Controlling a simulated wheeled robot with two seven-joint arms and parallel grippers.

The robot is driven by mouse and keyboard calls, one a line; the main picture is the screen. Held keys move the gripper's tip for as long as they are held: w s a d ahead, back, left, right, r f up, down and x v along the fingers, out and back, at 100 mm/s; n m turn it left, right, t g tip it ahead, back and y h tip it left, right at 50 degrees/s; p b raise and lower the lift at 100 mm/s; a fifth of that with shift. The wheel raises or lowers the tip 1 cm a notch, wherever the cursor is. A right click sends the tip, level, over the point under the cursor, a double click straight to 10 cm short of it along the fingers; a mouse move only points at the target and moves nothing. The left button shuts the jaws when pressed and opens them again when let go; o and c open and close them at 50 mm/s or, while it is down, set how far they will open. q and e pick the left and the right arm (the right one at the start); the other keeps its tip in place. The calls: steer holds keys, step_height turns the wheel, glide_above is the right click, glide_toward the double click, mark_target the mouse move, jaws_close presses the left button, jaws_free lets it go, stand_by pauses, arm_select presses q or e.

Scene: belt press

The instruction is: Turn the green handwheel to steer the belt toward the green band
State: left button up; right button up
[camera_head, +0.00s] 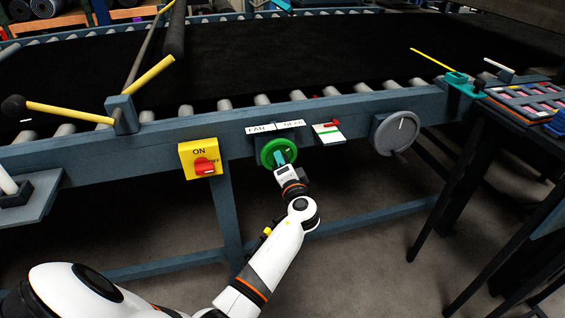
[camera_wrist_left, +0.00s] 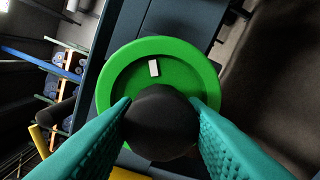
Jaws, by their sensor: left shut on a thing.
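The green handwheel (camera_head: 278,153) is on the front rail of the belt frame, below the FAR and NEAR labels (camera_head: 274,127). In the left wrist view the wheel (camera_wrist_left: 195,72) shows a white mark on its face and a black knob (camera_wrist_left: 160,125) in front. My left gripper (camera_head: 281,160) reaches the wheel from below; its teal fingers are shut on the black knob, one on each side. A small plate with a green band (camera_head: 331,139) and a red pointer (camera_head: 332,125) is right of the wheel. The black belt (camera_head: 280,55) lies over the rollers. My right gripper is out of view.
A yellow ON/OFF box (camera_head: 199,160) with a red switch is left of the wheel. A grey handwheel (camera_head: 396,133) is further right. A yellow-tipped lever (camera_head: 70,114) is at the left. A dark table (camera_head: 511,127) with a rack stands at the right.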

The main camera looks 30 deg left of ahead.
arm_select(q)
steer(key=shift+m+p, duration=0.7)
steer(key=shift+m, duration=1.4)
steer(key=o, duration=1)
steer(key=shift+d, duration=0.1)
steer(key=b+v, duration=0.2)
steer(key=v, duration=1)
